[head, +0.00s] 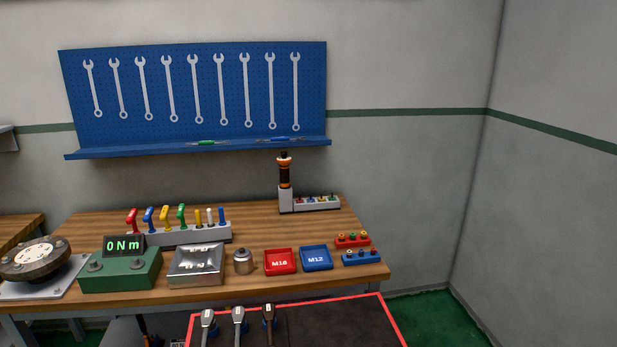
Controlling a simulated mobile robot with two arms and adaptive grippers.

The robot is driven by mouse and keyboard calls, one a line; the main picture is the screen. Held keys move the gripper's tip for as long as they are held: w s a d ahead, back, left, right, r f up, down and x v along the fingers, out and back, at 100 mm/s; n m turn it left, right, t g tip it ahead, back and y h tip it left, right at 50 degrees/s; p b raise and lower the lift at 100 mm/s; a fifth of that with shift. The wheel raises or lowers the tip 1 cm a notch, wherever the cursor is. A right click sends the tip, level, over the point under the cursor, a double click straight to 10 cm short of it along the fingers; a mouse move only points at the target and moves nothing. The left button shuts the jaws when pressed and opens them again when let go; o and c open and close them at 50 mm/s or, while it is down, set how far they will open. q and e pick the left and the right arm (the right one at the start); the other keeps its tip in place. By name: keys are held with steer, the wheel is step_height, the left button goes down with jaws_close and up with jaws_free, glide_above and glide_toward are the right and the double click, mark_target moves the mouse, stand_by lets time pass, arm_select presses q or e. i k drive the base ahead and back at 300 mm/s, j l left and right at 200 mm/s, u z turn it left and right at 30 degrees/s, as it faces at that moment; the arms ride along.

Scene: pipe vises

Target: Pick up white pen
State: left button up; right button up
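I cannot make out a white pen for certain. A slim, white-topped upright piece (210,215) stands in the grey rack (190,235) on the workbench, between a yellow one and a blue one. It is too small to tell whether it is a pen. A thin green item (208,142) and a thin blue item (280,139) lie on the ledge of the blue wrench board. Neither of my grippers is in view.
The wooden bench (260,215) also carries a green torque display (122,270), a metal tray (197,265), a red M16 bin (280,262), a blue M12 bin (316,258) and a black-orange tool (285,172). A red-edged dark surface (340,325) with upright tools is in front.

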mark_target(211, 225)
steer(key=j+u, duration=0.1)
steer(key=j, duration=0.3)
steer(key=i+j+u, duration=0.15)
steer(key=j, duration=0.25)
steer(key=j+u, duration=0.1)
steer(key=j, duration=0.35)
steer(key=i+j+u, duration=0.15)
steer(key=j, duration=0.2)
steer(key=i+j+u, duration=0.1)
steer(key=j, duration=0.3)
steer(key=i+j+u, duration=0.15)
steer(key=j, duration=0.25)
steer(key=i+j+u, duration=0.1)
steer(key=j, duration=0.25)
steer(key=i+j+u, duration=0.15)
steer(key=j, duration=0.2)
steer(key=z, duration=1.35)
